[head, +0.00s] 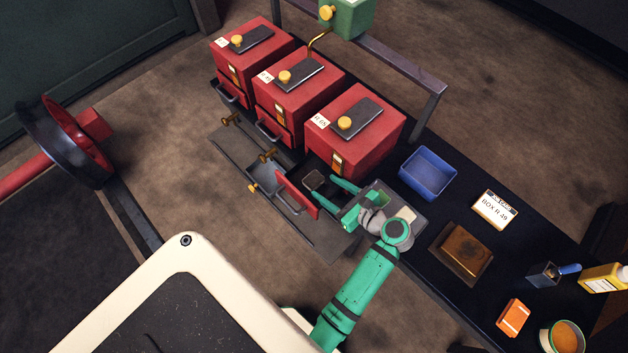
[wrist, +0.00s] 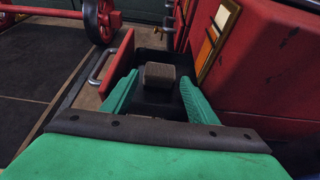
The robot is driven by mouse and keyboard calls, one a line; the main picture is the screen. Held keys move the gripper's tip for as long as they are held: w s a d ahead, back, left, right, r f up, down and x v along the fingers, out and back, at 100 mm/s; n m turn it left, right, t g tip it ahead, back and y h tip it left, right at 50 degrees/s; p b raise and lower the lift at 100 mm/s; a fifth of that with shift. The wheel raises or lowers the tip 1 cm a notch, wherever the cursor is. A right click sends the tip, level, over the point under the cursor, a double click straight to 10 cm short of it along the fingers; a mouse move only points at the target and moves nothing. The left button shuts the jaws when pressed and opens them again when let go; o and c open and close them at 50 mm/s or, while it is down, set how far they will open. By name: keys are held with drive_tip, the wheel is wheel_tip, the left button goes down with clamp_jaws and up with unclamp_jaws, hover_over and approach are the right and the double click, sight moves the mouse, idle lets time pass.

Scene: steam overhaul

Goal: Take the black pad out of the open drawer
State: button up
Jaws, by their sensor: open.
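The black pad (head: 314,179) lies inside the open drawer under the nearest red box. It shows in the wrist view as a dark brownish-grey block (wrist: 160,76), ahead of and between my fingers. The open drawer (head: 298,195) has a red front with a handle, and a dark inside. My gripper (head: 340,190) is open, its green fingers reaching over the drawer from the right. In the wrist view my gripper (wrist: 157,98) has one finger to each side of the pad's line, with nothing held. I cannot tell how high the fingers are above the drawer floor.
Three red boxes (head: 354,130) with black lids and brass knobs stand in a row behind the drawer. A blue tray (head: 428,173), a label card (head: 495,209) and a brown block (head: 461,252) lie on the dark bench to the right.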

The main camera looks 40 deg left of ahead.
sight(314, 179)
drive_tip(key=x, duration=0.3)
drive_tip(key=shift+w+a+f, duration=0.15)
drive_tip(key=shift+a+f, duration=0.05)
drive_tip(key=shift+a, duration=0.05)
drive_tip(key=shift+a+f, duration=0.2)
drive_tip(key=shift+a, duration=0.3)
drive_tip(key=shift+d, duration=0.1)
drive_tip(key=c, duration=0.8)
drive_tip(key=shift+r, duration=0.1)
